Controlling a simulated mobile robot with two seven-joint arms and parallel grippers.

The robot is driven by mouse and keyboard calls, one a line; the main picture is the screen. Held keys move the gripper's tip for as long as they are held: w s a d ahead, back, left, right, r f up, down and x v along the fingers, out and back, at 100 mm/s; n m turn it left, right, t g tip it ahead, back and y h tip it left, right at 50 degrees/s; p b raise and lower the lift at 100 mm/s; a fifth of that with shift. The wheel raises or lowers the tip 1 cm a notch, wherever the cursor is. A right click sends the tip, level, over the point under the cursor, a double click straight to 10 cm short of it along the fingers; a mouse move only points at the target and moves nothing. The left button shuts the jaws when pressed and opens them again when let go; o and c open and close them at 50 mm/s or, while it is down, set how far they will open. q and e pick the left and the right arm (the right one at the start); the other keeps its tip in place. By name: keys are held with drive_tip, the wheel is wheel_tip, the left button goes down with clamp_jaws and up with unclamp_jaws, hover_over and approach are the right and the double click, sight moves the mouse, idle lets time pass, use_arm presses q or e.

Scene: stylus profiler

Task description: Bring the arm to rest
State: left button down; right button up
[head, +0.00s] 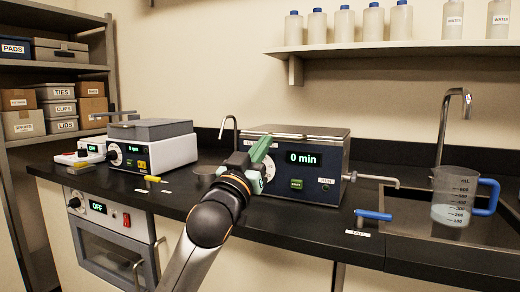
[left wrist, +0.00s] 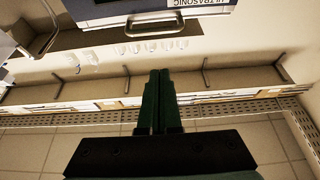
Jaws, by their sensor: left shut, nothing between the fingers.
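My left arm reaches up from the bottom of the head view. Its gripper (head: 262,152) is in front of the left part of a dark blue box (head: 318,181) that reads "0 min". In the left wrist view the two dark green fingers (left wrist: 162,76) lie side by side, shut with nothing between them. I cannot tell whether the gripper touches the box. My right gripper is not in view.
A white device (head: 153,150) stands on the black counter (head: 260,206) at the left. A blue-handled tap lever (head: 373,214), a measuring jug (head: 453,198) and a sink lie to the right. Bottles line a wall shelf (head: 400,48). An oven (head: 112,250) reading "OFF" sits below the counter.

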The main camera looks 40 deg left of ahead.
use_arm(q)
drive_tip(key=shift+v, duration=0.75)
